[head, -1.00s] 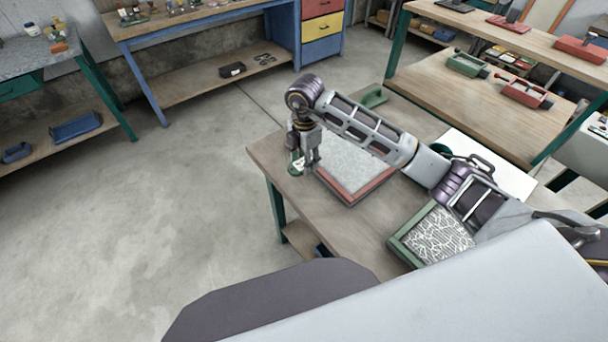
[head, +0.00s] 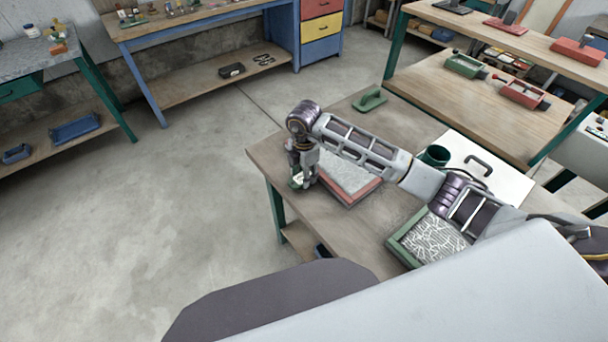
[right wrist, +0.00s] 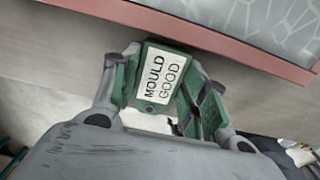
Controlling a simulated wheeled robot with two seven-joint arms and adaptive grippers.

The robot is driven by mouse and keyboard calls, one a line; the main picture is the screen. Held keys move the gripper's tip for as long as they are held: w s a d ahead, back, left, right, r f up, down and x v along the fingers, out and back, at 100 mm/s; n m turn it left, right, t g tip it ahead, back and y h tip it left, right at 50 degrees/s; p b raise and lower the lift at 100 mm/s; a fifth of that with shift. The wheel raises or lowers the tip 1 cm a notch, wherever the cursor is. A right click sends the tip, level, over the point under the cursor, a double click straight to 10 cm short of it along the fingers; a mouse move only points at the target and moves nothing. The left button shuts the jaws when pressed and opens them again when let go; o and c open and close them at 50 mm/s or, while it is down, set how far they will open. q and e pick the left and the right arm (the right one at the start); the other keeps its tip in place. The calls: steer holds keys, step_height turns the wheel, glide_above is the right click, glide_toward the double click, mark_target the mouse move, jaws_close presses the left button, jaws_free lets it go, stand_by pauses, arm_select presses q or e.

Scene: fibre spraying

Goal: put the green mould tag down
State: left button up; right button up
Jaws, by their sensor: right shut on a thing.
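The green mould tag (right wrist: 166,78) has a white label reading "MOULD GOOD". In the right wrist view it is between the fingers of my right gripper (right wrist: 168,82), which is shut on it. In the head view the right gripper (head: 303,181) points down at the left edge of the wooden table (head: 371,220). The tag (head: 295,178) shows beside the fingers, very close to the tabletop; I cannot tell whether it touches. The red-framed mould (head: 353,199) with a grey panel lies just right of the gripper. My left gripper is out of view.
A green-framed tray (head: 403,252) with a white fibre pattern lies at the table's near right. A green handled tool (head: 370,101) lies at the far edge. Bare wood lies between.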

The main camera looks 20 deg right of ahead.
steer(key=shift+f, duration=0.45)
steer(key=shift+f, duration=0.2)
steer(key=o, duration=0.8)
steer(key=shift+o, duration=0.2)
steer(key=shift+r, duration=0.2)
step_height(320, 180, up, 12)
steer(key=b, duration=0.1)
steer(key=shift+b, duration=0.4)
